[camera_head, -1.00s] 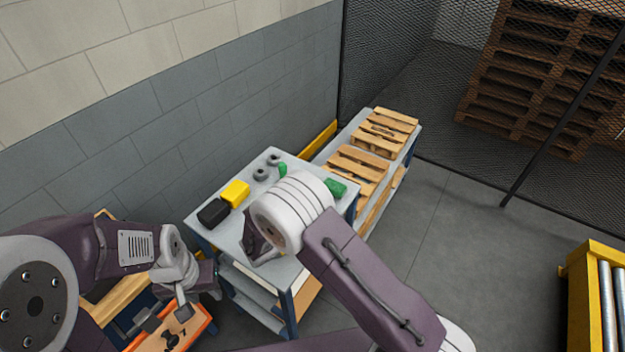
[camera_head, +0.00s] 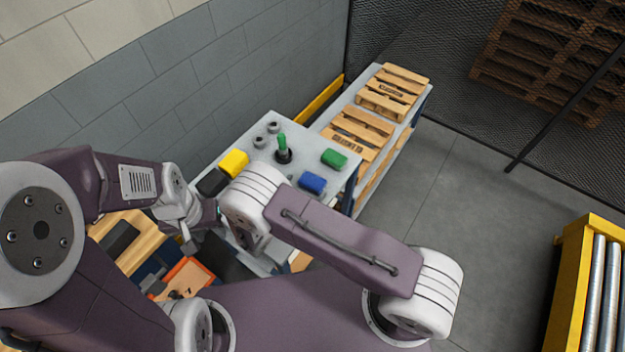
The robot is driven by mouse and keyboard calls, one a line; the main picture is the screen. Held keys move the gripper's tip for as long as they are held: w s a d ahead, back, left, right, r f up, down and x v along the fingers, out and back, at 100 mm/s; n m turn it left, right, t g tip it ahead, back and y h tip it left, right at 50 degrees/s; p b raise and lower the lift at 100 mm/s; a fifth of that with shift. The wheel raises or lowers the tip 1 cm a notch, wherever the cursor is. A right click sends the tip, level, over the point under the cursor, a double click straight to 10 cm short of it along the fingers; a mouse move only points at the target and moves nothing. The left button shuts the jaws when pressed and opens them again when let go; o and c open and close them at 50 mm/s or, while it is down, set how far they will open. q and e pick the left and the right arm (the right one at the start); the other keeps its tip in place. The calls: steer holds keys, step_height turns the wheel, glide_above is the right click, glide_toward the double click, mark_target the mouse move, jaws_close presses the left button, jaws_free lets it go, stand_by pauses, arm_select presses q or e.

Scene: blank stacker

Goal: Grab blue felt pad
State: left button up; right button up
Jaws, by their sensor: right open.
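The blue felt pad (camera_head: 312,183) lies on the grey table top (camera_head: 300,153), near its right front edge. My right gripper (camera_head: 254,240) is left of and nearer than the pad, over the table's front part. It is open, partly hidden by my white wrist, and apart from the pad. My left gripper (camera_head: 188,243) is low at the left, near the orange tray; its fingers are too small and covered to judge.
A green block (camera_head: 334,158), a green-handled tool (camera_head: 282,150), a yellow block (camera_head: 233,163), a black block (camera_head: 211,182) and grey rings (camera_head: 260,141) share the table. Small pallets (camera_head: 358,133) stand on a bench behind. An orange tray (camera_head: 186,279) is at lower left.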

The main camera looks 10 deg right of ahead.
mark_target(312, 181)
steer(key=shift+w+d+f, duration=0.1)
steer(key=shift+w+d, duration=0.1)
steer(key=shift+w, duration=0.05)
steer(key=shift+w+d+f+p, duration=0.2)
steer(key=shift+w+d+p, duration=0.6)
steer(key=shift+d+p, duration=0.1)
steer(key=x, duration=0.2)
steer(key=shift+w+f, duration=0.2)
steer(key=shift+f, duration=0.05)
steer(key=shift+w+d+f, duration=0.1)
steer(key=shift+d, duration=0.05)
steer(key=c, duration=1.3)
steer(key=shift+r, duration=0.55)
steer(key=shift+c, duration=0.2)
step_height(312, 181, up, 3)
steer(key=shift+r+b, duration=0.15)
steer(key=shift+b, duration=0.35)
steer(key=s+d+r+b, duration=0.1)
steer(key=s+d+r, duration=0.5)
steer(key=s, duration=0.3)
steer(key=shift+s+d+r, duration=0.2)
steer(key=shift+d+r, duration=0.15)
steer(key=shift+d, duration=0.1)
